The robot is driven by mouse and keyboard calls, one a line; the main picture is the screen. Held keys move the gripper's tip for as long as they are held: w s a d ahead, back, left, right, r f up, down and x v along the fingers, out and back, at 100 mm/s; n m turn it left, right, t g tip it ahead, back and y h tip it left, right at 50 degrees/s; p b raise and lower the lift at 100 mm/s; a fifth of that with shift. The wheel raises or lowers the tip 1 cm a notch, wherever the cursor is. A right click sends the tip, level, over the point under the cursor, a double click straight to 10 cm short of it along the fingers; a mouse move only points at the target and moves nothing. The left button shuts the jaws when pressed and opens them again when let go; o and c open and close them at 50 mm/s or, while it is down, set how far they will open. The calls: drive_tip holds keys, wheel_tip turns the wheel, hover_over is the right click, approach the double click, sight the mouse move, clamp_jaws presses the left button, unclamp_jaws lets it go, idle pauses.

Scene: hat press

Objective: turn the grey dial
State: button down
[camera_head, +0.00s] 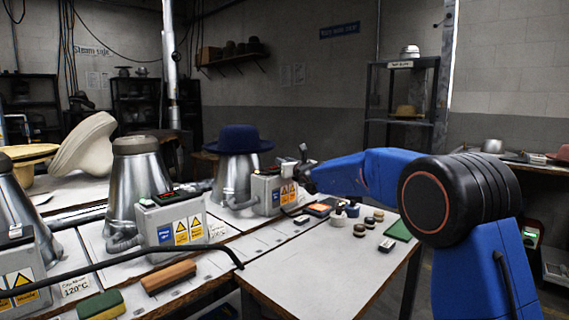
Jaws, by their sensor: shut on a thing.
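My gripper (299,170) is at the end of my blue arm, at the upper right edge of a grey control box (261,192). The box stands by the metal hat block (231,181) with the dark blue hat (238,139) on it. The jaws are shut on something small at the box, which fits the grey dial. The dial is hidden by the gripper or too small to make out, so I cannot tell how far it is turned. The box front carries blue and orange warning labels.
A second control box (171,222) and hat block (137,180) stand to the left. A wooden-backed brush (168,277) and a sponge (100,305) lie in front. Several small jars and a green pad (398,230) sit below my arm. The near worktop (305,275) is clear.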

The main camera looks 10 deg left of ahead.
drive_tip(key=shift+f, duration=0.15)
drive_tip(key=c, duration=1.9)
unclamp_jaws()
drive_tip(key=shift+o, duration=0.2)
drive_tip(key=v, duration=1.7)
drive_tip(key=shift+s, duration=0.2)
